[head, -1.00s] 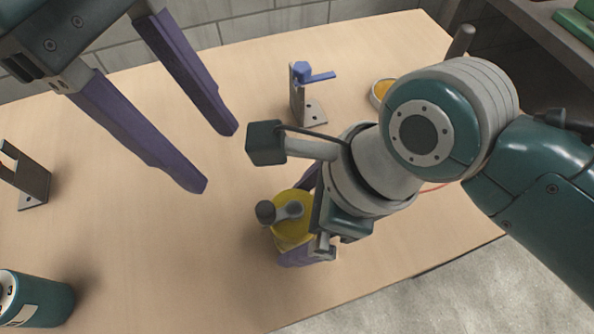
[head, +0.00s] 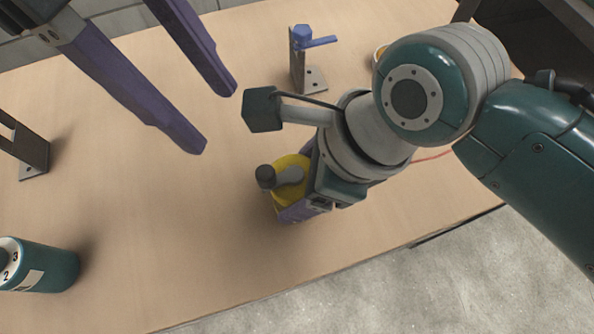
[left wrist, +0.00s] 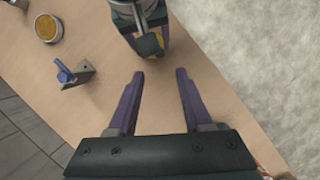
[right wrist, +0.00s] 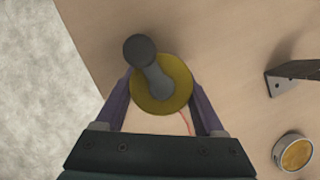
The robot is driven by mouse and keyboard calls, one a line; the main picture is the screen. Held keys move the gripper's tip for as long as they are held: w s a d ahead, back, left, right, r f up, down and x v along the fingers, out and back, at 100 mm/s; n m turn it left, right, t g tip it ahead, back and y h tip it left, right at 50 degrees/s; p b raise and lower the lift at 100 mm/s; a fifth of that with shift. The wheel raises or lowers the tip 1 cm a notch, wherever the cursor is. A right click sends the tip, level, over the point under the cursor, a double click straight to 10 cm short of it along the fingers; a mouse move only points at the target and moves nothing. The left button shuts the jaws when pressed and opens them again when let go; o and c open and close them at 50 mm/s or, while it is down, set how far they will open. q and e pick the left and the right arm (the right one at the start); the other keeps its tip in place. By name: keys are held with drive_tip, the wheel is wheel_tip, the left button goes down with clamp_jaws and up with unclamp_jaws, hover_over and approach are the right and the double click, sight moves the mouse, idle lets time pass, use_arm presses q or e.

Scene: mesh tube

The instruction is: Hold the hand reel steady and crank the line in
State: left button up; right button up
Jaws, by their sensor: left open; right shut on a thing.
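The hand reel (head: 300,164) is a yellow disc with a grey crank arm and a dark knob (head: 266,177) on its face. It also shows in the right wrist view (right wrist: 178,84), with the knob (right wrist: 138,48) towards the upper left. My right gripper (right wrist: 160,88) is shut on the reel, one finger on each side. A thin red line (head: 432,155) runs off to the right behind my right arm. My left gripper (head: 216,121) is open and empty, left of the reel. It also shows in the left wrist view (left wrist: 158,75) with nothing between its fingers.
A metal bracket with a blue lever (head: 318,42) stands behind the reel, and a round tin (left wrist: 46,28) lies near it. Another bracket (head: 32,152) and a teal numbered cylinder (head: 50,268) are at the left. The table (head: 170,235) is clear between them and the reel.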

drive_tip(key=c, duration=0.4)
use_arm(q)
drive_tip(key=shift+c, duration=0.7)
use_arm(e)
drive_tip(key=shift+c, duration=0.2)
use_arm(q)
drive_tip(key=shift+s+d+f+n, duration=0.15)
drive_tip(key=shift+s+f+n, duration=0.05)
drive_tip(key=shift+s+n, duration=0.1)
drive_tip(key=shift+c, duration=0.4)
drive_tip(key=s+d+f+n+g+h, duration=0.1)
drive_tip(key=s+f+n+h, duration=0.1)
drive_tip(key=s+n, duration=0.15)
drive_tip(key=m+t+h, duration=0.7)
drive_tip(key=m, duration=2.5)
approach(264, 171)
drive_tip(key=x, duration=1)
drive_tip(key=shift+f, duration=0.2)
drive_tip(key=shift+c, duration=0.3)
